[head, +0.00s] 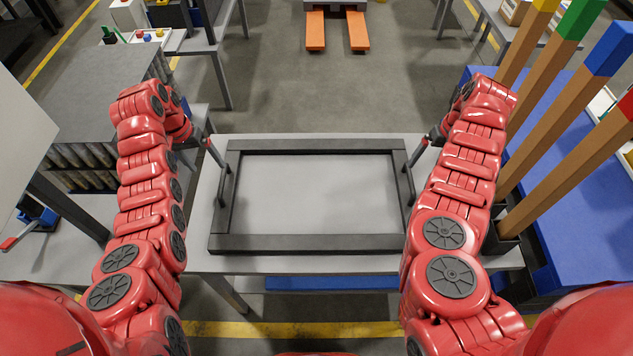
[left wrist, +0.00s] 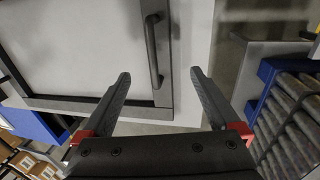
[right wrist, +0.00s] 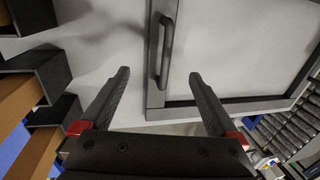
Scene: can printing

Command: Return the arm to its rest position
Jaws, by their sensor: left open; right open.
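A dark grey rectangular frame (head: 310,242) lies flat on the light grey table (head: 205,225), with a handle on each of its left and right sides. My left gripper (head: 219,160) is near the frame's left handle; in the left wrist view its fingers (left wrist: 160,80) are apart with nothing between them, and the left handle (left wrist: 153,50) shows beyond them. My right gripper (head: 415,160) is near the frame's right side; in the right wrist view its fingers (right wrist: 160,80) are apart and empty, and the right handle (right wrist: 166,50) shows beyond them.
Wooden posts with coloured tops (head: 555,110) stand in dark holders at the right, close to my right arm. A grey roller rack (head: 85,140) stands at the left. A blue-topped bench (head: 580,190) is at the far right. The floor beyond the table is clear up to an orange-forked pallet jack (head: 316,30).

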